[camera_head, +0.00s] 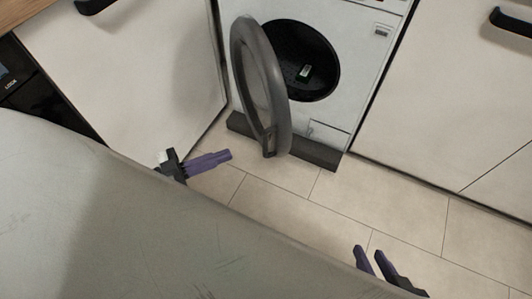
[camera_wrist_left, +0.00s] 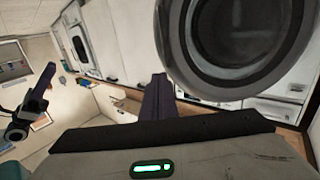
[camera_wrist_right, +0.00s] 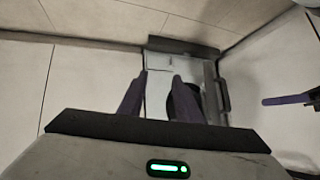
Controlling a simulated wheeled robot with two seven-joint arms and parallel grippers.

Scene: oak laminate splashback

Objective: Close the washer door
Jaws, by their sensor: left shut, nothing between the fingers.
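The washer (camera_head: 350,45) stands at the back with its round opening uncovered. Its round grey door (camera_head: 282,75) is swung open toward me, to the left of the opening. The door also shows large in the left wrist view (camera_wrist_left: 172,50). My left gripper (camera_head: 228,155) is shut and empty, to the left of the door's lower edge and apart from it in the head view. My right gripper (camera_head: 368,251) is open and empty, low and right over the floor. It shows its two spread fingers in the right wrist view (camera_wrist_right: 160,76), pointing toward the washer.
A white panel (camera_head: 150,75) stands left of the washer, and white cabinets (camera_head: 450,90) with dark handles stand to the right. The tiled floor (camera_head: 400,205) in front is clear.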

